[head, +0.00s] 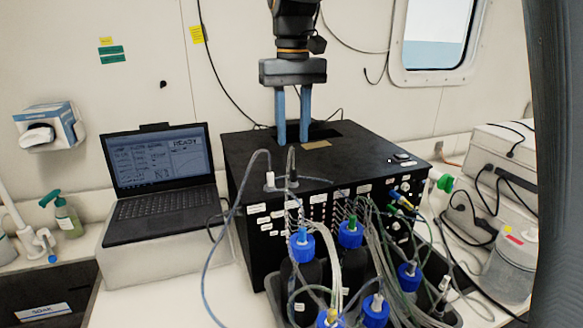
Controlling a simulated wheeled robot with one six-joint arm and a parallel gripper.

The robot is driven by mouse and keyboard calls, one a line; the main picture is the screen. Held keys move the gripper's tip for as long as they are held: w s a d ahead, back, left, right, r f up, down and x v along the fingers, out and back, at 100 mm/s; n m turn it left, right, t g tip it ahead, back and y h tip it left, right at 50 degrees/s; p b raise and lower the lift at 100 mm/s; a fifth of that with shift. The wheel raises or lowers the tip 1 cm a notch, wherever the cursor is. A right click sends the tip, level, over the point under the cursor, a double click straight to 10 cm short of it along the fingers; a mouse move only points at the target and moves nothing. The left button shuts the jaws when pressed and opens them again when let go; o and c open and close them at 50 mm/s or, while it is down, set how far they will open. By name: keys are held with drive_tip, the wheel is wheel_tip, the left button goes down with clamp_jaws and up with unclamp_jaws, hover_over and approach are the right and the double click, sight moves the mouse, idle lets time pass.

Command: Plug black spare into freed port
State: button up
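My gripper (292,141) hangs fingers down over the top of the black box (360,165). Its two blue fingers are apart, with nothing visible between them. A slim dark plug (291,163), possibly the black spare, stands upright at the box's front top edge, just below the fingertips in the picture. A pale plug (269,180) with a grey-blue cable stands left of it. The box's front has rows of small labelled ports (318,208), many with thin cables. Which port is freed cannot be told; cables and bottles hide part of the front.
Blue-capped bottles (301,246) with tubing crowd the front of the box. A laptop (158,175) showing READY stands on the left. Pale cases with black cables (497,165) and a clear container (511,265) are on the right. The right half of the box top is mostly clear.

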sight(293, 169)
drive_tip(key=shift+d+f, duration=0.1)
drive_tip(key=shift+f, duration=0.25)
drive_tip(key=shift+f+b, duration=0.7)
drive_tip(key=shift+f, duration=3.45)
drive_tip(key=shift+s+p, duration=0.1)
drive_tip(key=shift+p, duration=0.5)
drive_tip(key=shift+c, duration=0.3)
clamp_jaws()
drive_tip(key=shift+r, duration=0.15)
drive_tip(key=shift+r, duration=2.85)
